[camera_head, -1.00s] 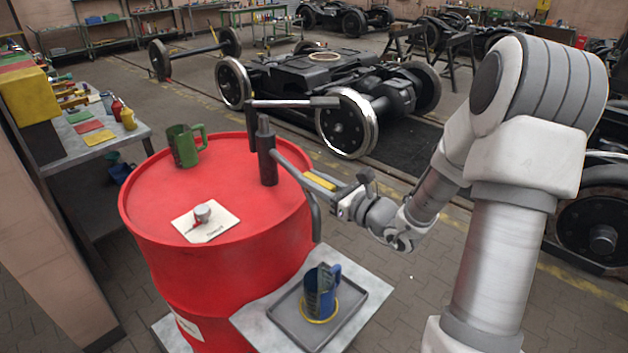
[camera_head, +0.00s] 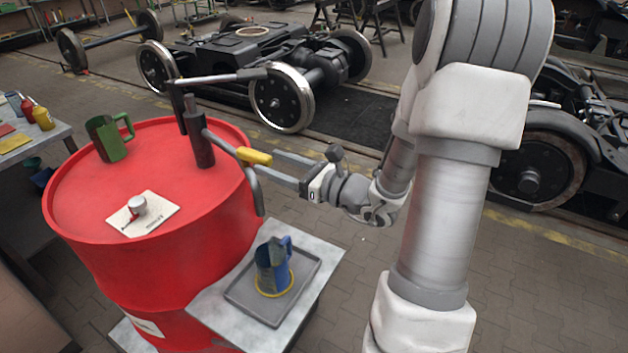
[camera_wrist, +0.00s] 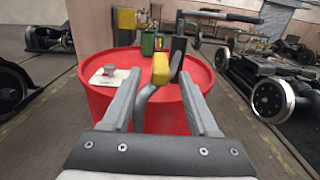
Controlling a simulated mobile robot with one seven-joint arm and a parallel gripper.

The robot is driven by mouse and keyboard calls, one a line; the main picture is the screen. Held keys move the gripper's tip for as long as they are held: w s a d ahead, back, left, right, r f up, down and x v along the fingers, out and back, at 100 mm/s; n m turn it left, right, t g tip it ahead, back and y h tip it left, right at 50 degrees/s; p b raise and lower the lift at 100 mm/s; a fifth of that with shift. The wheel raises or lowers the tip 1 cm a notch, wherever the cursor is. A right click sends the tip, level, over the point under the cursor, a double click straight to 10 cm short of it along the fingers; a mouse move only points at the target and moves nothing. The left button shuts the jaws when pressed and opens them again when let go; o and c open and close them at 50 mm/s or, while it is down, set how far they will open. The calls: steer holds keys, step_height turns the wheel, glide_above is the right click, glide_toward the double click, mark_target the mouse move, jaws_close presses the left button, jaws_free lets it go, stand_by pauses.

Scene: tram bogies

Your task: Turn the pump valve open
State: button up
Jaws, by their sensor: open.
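A dark hand pump (camera_head: 200,140) stands on top of the red drum (camera_head: 165,230), with a grey spout that bends down over the drum's right side. The pump valve has a yellow handle (camera_head: 254,157) on this spout. The yellow handle also shows in the wrist view (camera_wrist: 160,69), upright in the picture and roughly centred ahead of the two fingers. My gripper (camera_head: 268,164) is open, its fingers pointing at the valve from the right. In the wrist view my gripper (camera_wrist: 158,88) has nothing clearly held between its fingers.
A blue jug (camera_head: 272,265) stands on a tray (camera_head: 240,292) below the spout, within a yellow ring. A green jug (camera_head: 110,140) and a white card (camera_head: 158,213) with a small metal item are on the drum. The pump's crank (camera_head: 225,77) sticks out above.

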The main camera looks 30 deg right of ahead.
steer(key=b+v, duration=0.1)
steer(key=v, duration=0.9)
steer(key=shift+s, duration=0.2)
